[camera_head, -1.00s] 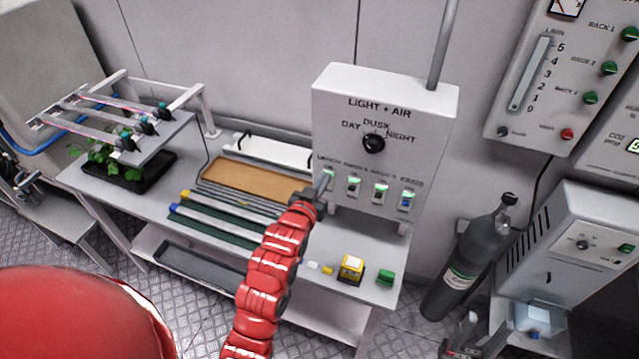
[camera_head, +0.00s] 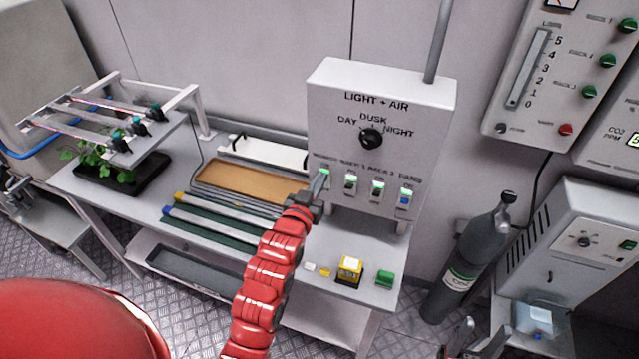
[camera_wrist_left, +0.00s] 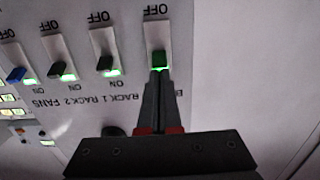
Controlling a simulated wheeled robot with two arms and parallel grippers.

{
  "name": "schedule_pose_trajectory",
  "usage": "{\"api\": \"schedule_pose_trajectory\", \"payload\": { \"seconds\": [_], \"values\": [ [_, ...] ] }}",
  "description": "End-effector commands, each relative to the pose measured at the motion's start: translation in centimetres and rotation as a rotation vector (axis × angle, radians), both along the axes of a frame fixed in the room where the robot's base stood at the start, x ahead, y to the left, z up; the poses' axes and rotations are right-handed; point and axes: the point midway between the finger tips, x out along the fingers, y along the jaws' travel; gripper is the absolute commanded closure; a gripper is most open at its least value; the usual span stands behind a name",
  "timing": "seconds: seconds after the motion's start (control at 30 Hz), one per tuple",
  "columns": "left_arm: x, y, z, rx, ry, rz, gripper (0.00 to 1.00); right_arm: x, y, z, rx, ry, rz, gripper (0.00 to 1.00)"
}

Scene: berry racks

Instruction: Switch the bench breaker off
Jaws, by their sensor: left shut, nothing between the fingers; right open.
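The bench breaker is the leftmost toggle on the white LIGHT + AIR box (camera_head: 385,100); my gripper mostly hides it in the head view. My right gripper (camera_head: 478,338) is open at the lower right, far from the box.
Toggles for rack 1 (camera_head: 350,185), rack 2 (camera_head: 377,190) and fans (camera_head: 404,198) stand close beside it, with green lamps lit. A DAY/DUSK/NIGHT knob (camera_head: 371,139) is above. A yellow item (camera_head: 349,268) and a green one (camera_head: 385,279) lie on the bench below.

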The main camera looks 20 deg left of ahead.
Motion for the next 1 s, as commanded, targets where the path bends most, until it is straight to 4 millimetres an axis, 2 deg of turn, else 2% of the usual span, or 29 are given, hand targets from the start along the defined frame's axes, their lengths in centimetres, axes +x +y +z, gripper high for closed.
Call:
{"api": "schedule_pose_trajectory", "payload": {
  "seconds": [0.57,1.0],
  "values": [
    [-0.3,0.0,-1.2,-0.004,-0.122,0.000,1.00,0.0,0.0,-4.5,0.000,0.000,0.000,0.50],
    [-0.6,0.0,-2.8,-0.012,-0.320,0.000,1.00,0.0,0.0,-11.2,0.000,0.000,0.000,0.50]
  ]
}}
